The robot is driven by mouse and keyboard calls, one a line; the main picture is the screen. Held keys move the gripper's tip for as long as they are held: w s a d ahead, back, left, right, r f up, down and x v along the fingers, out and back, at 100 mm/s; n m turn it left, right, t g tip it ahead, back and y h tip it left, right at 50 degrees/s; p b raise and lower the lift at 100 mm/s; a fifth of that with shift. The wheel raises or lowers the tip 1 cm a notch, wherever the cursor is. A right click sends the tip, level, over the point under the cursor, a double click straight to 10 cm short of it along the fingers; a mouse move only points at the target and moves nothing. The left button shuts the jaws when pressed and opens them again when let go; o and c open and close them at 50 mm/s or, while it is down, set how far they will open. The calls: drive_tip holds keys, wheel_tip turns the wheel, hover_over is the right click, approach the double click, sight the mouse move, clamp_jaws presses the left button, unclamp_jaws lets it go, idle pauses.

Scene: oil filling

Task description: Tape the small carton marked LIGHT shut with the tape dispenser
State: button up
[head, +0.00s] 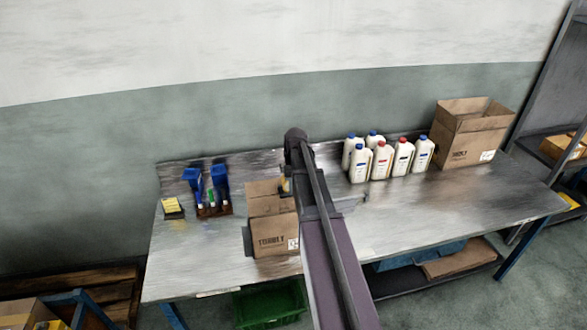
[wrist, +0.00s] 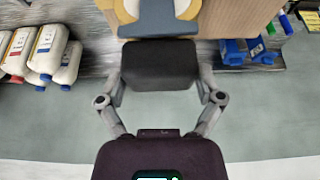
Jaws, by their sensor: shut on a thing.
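The small carton (head: 272,230) stands on the metal bench left of my arm. Its printed label is too blurred to read surely, and my arm hides its right side. Its brown cardboard also fills the top of the wrist view (wrist: 225,18). My gripper (wrist: 160,78) is shut on the tape dispenser (wrist: 158,25), which has a dark handle block and blue-grey and tan parts. The dispenser is at the carton; I cannot tell whether it touches. In the head view only a small yellowish bit of it (head: 285,185) shows beside my arm.
Several white bottles (head: 380,158) with blue and red caps stand right of my arm. A larger open carton (head: 470,135) stands at the bench's right. Blue items in a holder (head: 208,190) and a yellow pad (head: 172,207) are at the left. The right front of the bench (head: 460,200) is clear.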

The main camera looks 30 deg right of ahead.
sight(281, 175)
drive_tip(key=shift+w+a, duration=0.15)
drive_tip(key=shift+a, duration=0.45)
drive_tip(key=shift+w+a+f, duration=0.1)
drive_tip(key=shift+w+a, duration=0.05)
drive_tip(key=shift+a, duration=0.4)
drive_tip(key=shift+w+a, duration=0.1)
drive_tip(key=shift+a, duration=0.45)
drive_tip(key=shift+w+a, duration=0.1)
drive_tip(key=shift+a, duration=0.1)
drive_tip(key=shift+w+a, duration=0.2)
drive_tip(key=shift+a, duration=0.35)
drive_tip(key=shift+w+a, duration=0.2)
drive_tip(key=shift+a, duration=0.35)
drive_tip(key=shift+a, duration=0.15)
